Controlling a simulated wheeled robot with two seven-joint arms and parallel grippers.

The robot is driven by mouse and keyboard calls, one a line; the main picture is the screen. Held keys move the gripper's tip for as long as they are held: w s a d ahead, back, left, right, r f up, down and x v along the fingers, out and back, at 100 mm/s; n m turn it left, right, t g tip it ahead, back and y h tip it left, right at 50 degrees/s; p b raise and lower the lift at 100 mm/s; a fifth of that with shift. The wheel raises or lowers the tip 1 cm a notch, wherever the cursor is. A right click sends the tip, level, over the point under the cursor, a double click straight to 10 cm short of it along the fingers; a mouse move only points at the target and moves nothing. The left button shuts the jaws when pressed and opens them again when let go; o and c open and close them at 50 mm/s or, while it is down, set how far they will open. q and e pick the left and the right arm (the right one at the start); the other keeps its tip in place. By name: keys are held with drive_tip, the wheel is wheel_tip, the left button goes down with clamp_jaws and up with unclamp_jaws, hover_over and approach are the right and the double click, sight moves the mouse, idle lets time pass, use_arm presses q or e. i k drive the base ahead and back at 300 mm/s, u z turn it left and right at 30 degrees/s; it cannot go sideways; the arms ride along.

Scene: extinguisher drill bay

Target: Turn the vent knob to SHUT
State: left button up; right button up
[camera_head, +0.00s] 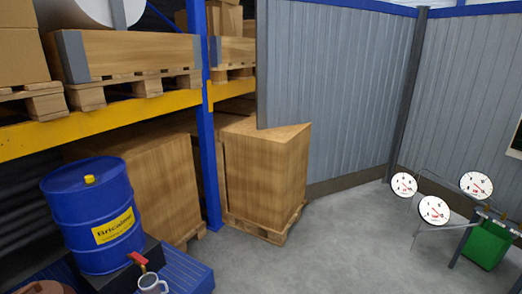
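I cannot make out a knob marked SHUT. A blue drum (93,216) with a yellow label stands upright at the lower left. A small yellow piece (90,180) sits on its top; I cannot tell whether it is the vent knob or which way it is set. A red tap handle (138,259) shows at the drum's lower front right. A metal mug (152,284) is below it, cut by the bottom edge. Neither of my grippers is in view.
The drum rests over a blue ribbed platform (187,275). Behind it are racks with a yellow beam (100,122) and wooden crates (268,170). Round gauges (433,210) and a green bin (487,243) stand at right. The grey floor (320,250) between is clear.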

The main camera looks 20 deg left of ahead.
sight(89, 178)
drive_tip(key=u, duration=0.8)
drive_tip(key=i, duration=1.05)
drive_tip(key=u, duration=0.7)
drive_tip(key=i, duration=1.3)
drive_tip(key=u, duration=0.1)
